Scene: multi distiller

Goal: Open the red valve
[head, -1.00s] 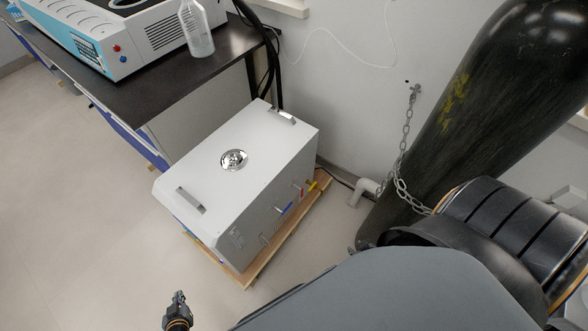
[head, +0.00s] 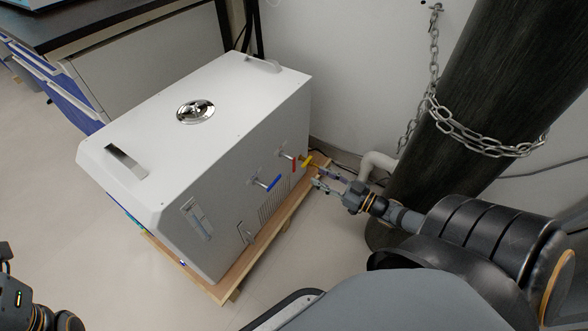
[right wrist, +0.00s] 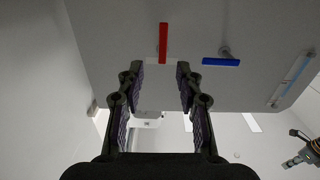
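The red valve (head: 294,164) is a small lever handle on the side face of a white box-shaped machine (head: 215,120). In the right wrist view the red valve (right wrist: 163,43) hangs straight ahead, just beyond the fingertips. My right gripper (head: 326,180) is open and empty, a short way right of the valve and apart from it. Its two fingers also show spread in the right wrist view (right wrist: 160,78). My left arm shows at the lower left edge of the head view; its gripper (head: 6,260) is mostly cut off.
The machine stands on a wooden pallet (head: 225,278). A black gas cylinder (head: 470,90) with a chain (head: 480,140) stands at right. A grey pipe (head: 375,163) is behind my right gripper.

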